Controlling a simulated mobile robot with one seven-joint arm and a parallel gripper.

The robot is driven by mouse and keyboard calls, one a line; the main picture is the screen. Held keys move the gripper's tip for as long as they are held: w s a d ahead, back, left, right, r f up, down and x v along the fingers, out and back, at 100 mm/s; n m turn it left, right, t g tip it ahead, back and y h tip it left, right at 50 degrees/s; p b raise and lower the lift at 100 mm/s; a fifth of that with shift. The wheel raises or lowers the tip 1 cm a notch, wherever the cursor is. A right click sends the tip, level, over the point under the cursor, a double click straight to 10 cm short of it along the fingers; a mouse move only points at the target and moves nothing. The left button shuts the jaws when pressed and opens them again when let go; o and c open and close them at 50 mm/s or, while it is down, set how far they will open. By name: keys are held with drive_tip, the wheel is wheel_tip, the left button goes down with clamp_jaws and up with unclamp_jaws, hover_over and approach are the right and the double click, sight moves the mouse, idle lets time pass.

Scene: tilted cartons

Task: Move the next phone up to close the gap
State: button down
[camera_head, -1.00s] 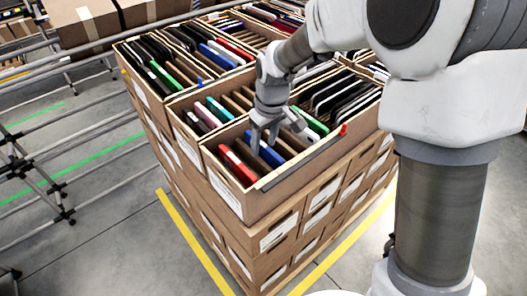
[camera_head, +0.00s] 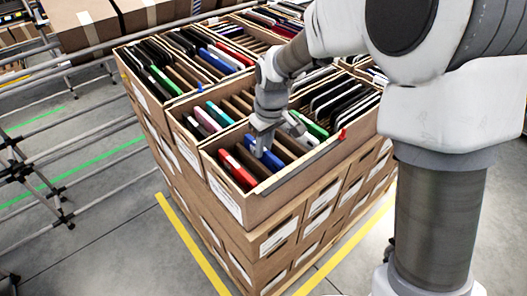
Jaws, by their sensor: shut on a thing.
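The front carton (camera_head: 262,200) holds phones standing in slots between brown dividers. A red phone (camera_head: 237,171) stands at its left end. A blue phone (camera_head: 272,158) stands to the right of it, with a brown divider between them. My gripper (camera_head: 262,149) reaches down from above into this carton and is shut on the blue phone, near its upper left part. The phone's lower part is hidden inside the carton. A green phone (camera_head: 309,125) and several black phones (camera_head: 340,98) stand farther right and back. My gripper and wrist hide some slots behind the blue phone.
Neighbouring cartons hold other phones, including pink (camera_head: 207,120) and teal (camera_head: 218,113) ones close behind the front carton. The carton walls stand close on both sides of my gripper. A metal rail frame (camera_head: 60,150) is at the left. Yellow tape (camera_head: 193,243) marks the floor.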

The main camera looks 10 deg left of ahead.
wheel_tip(320, 180, up, 9)
drive_tip(key=shift+a+r, duration=0.1)
drive_tip(key=s+a+r+p, duration=0.2)
drive_tip(key=s+a+p, duration=0.1)
drive_tip(key=shift+d+f+b, duration=0.2)
drive_tip(key=shift+f+b, duration=4)
drive_tip(key=shift+f, duration=1.2)
drive_tip(key=shift+f, duration=0.3)
drive_tip(key=c, duration=0.8)
unclamp_jaws()
drive_tip(key=shift+o, duration=0.2)
